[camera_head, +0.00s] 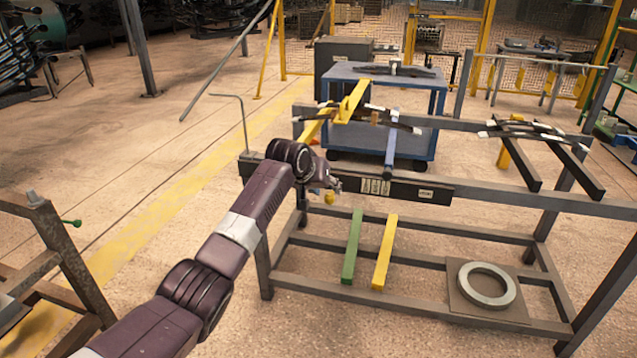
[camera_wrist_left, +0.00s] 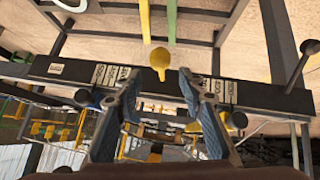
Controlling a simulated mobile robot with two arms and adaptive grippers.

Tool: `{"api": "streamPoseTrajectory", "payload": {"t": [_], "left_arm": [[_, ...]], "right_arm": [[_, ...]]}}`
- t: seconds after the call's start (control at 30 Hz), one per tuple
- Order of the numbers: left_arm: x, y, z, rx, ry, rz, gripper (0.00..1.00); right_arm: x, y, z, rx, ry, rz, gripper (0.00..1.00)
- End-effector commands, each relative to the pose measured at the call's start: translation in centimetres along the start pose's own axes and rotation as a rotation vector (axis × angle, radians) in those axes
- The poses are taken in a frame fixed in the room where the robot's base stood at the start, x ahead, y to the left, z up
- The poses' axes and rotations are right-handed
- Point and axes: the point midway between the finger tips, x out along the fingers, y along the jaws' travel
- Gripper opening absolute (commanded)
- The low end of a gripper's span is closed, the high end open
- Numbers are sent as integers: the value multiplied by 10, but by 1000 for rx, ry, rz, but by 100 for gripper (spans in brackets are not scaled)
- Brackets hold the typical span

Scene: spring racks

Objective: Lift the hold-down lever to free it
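A yellow rounded knob (camera_head: 329,197) shows just below my left gripper, in front of the rack's dark front beam (camera_head: 405,188). It looks like the handle end of the hold-down lever; the rest of that lever is not clear. My left gripper (camera_head: 330,183) is at the beam's left part. In the left wrist view the gripper (camera_wrist_left: 160,105) has its two fingers spread apart with nothing between them. The yellow knob (camera_wrist_left: 160,61) lies beyond the fingertips, roughly centred between them, apart from both. My right gripper is not in view.
On the rack sit a yellow bar (camera_head: 352,101), a blue bar (camera_head: 391,146) and dark leaf springs (camera_head: 520,130). Below are green (camera_head: 352,247) and yellow (camera_head: 385,252) bars and a grey ring (camera_head: 487,271). A bent rod (camera_head: 243,120) stands left. A blue cart (camera_head: 430,97) stands behind.

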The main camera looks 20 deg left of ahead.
Motion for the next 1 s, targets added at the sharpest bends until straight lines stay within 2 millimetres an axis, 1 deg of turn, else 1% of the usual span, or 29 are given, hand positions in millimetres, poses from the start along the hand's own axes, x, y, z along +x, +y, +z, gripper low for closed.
{"api": "streamPoseTrajectory", "payload": {"t": [0.3, 0.5, 0.63, 0.9, 1.0], "left_arm": [[-40, -1, -2, 0, 5, 0, 37], [-57, 0, -1, 0, 3, 0, 37], [-61, -1, -1, -1, 2, -1, 37], [-62, -1, -1, 0, 2, 0, 37], [-59, -1, 4, 1, -3, -1, 26]], "right_arm": [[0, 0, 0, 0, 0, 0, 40], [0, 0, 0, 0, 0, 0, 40], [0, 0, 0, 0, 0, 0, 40], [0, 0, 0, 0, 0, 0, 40], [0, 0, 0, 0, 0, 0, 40]]}}
